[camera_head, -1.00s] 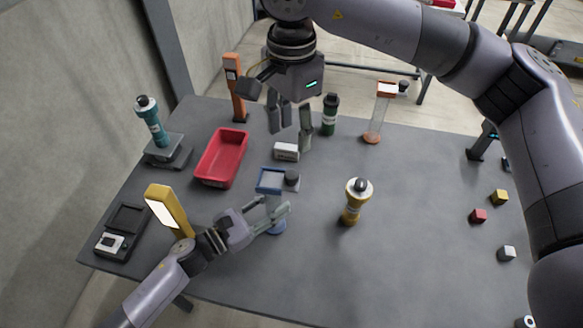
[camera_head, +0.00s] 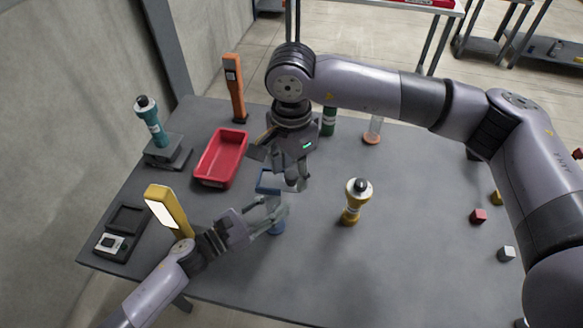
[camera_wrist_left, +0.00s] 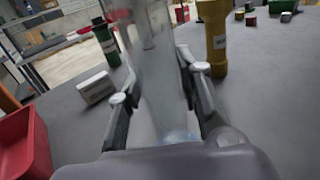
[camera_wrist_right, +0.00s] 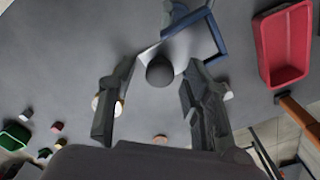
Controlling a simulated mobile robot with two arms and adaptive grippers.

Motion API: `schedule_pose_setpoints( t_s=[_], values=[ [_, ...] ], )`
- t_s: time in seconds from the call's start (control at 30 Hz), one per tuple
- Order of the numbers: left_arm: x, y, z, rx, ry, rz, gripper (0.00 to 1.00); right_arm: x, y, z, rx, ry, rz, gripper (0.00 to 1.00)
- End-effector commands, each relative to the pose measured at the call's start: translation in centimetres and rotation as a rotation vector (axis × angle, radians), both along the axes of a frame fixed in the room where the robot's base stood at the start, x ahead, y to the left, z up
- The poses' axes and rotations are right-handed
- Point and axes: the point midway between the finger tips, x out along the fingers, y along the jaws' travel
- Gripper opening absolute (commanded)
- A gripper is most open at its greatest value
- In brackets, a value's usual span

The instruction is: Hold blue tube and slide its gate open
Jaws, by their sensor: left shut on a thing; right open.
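The blue tube (camera_head: 277,227) stands upright on the table, with a blue base, a clear body and a blue frame (camera_head: 267,180) at its top. In the left wrist view its clear body (camera_wrist_left: 160,85) runs up between the fingers. My left gripper (camera_head: 270,212) is shut on the tube's body. My right gripper (camera_head: 290,180) points down at the tube's top and is open. In the right wrist view its fingers (camera_wrist_right: 150,105) stand on either side of the dark round knob (camera_wrist_right: 160,71) of the gate, which joins the blue frame (camera_wrist_right: 205,35). Contact with the knob cannot be told.
A red bin (camera_head: 221,158) lies left of the tube's top. The front middle table is clear.

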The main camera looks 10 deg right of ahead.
Motion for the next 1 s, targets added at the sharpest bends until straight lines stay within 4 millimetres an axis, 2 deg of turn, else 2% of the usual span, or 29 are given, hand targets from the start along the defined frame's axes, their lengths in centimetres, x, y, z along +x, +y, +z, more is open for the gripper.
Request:
schedule_pose_setpoints(
  t_s=[0.07,0.7,1.0],
  values=[
    [0.0,0.0,-0.01,0.0,0.0,0.0,0.0,0.01,-0.01,0.01,0.0,0.0,0.0,0.42],
    [0.0,-0.01,0.0,0.0,0.0,0.0,0.0,0.01,0.02,0.05,0.0,0.0,0.0,0.0],
    [-0.01,-0.02,0.0,0.0,0.0,0.0,0.0,0.01,0.02,0.06,0.001,-0.001,0.0,0.0]
  ],
)
